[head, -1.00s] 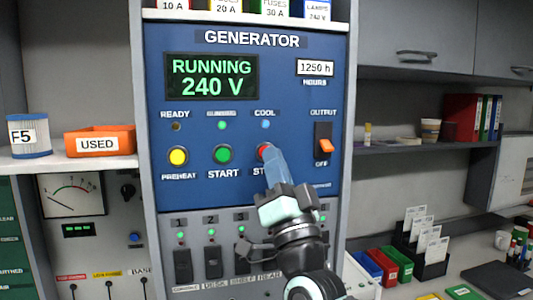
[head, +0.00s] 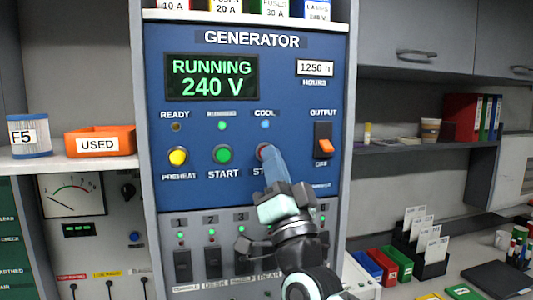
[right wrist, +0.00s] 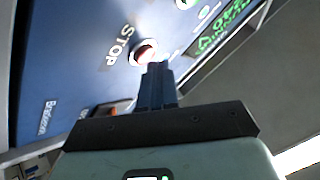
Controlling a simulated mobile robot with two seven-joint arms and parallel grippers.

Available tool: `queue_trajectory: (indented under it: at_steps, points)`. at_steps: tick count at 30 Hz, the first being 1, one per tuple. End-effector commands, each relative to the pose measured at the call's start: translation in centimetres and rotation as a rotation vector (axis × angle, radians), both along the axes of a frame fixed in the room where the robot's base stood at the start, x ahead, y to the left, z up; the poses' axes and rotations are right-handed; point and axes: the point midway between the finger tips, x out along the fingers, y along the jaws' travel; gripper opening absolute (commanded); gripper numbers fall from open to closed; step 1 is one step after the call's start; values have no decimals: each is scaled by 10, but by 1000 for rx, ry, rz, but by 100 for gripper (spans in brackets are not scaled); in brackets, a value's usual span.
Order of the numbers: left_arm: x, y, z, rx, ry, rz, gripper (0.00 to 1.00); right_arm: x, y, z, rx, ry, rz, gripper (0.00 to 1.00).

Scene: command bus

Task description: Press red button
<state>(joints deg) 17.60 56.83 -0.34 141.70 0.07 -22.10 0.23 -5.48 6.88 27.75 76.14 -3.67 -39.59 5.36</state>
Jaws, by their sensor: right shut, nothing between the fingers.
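The red button (head: 262,150) sits on the blue generator panel (head: 290,95), above a STOP label that my fingers partly cover. The right wrist view shows the red button (right wrist: 146,52) in its pale ring beside the word STOP. My right gripper (head: 269,153) is shut and empty, its blue fingertips at the button's lower right edge and covering most of it in the head view. In the right wrist view the fingertips (right wrist: 157,68) overlap the button's rim; I cannot tell whether they touch it. The display (head: 212,77) reads RUNNING 240 V. My left gripper is not in view.
A green START button (head: 222,154) and a yellow PREHEAT button (head: 178,156) are left of the red button. An orange OUTPUT switch (head: 324,146) is close on the right. Numbered breaker switches (head: 212,262) are below.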

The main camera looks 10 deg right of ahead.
Motion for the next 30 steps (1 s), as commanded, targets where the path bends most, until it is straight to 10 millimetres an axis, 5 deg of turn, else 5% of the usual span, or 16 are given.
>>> queue_trajectory:
  at_steps: [30]
  points:
    - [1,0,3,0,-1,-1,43,8,0,0,0,1,0,0]
